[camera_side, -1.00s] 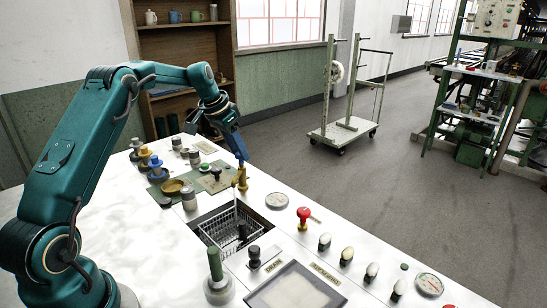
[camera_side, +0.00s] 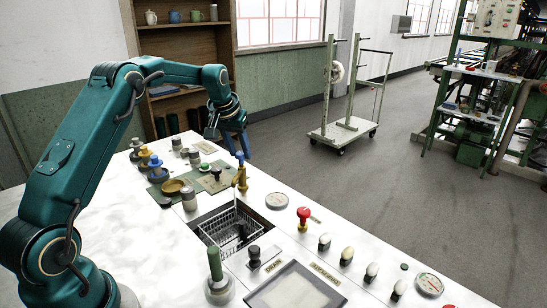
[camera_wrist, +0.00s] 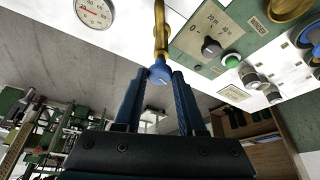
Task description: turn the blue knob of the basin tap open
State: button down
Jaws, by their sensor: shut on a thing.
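The brass basin tap (camera_side: 241,180) stands at the far edge of the white bench, behind the sunken basin. It also shows in the wrist view (camera_wrist: 160,40). Its blue knob (camera_wrist: 161,73) sits on top of the tap, between my fingertips in the wrist view. My gripper (camera_side: 239,153) reaches the knob from above and behind, tilted, with its two blue fingers closed on it. In the side view the fingers partly cover the knob. A thin pale line hangs below the spout; I cannot tell surely that it is water.
A wire basket (camera_side: 222,230) sits in the basin. A red knob (camera_side: 303,213), a round gauge (camera_side: 277,201) and several pale knobs stand to the right.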

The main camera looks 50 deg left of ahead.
jog(key=shift+w+d+n+g+y, duration=0.1)
jog(key=shift+n+g+y, duration=0.15)
jog(key=shift+n, duration=0.7)
jog(key=shift+d+n+g+y, duration=0.15)
jog(key=shift+n+y, duration=0.2)
jog(key=shift+n, duration=0.6)
jog(key=shift+a, duration=0.15)
jog(key=c, duration=0.5)
grip_release()
jog(key=shift+v, duration=2.55)
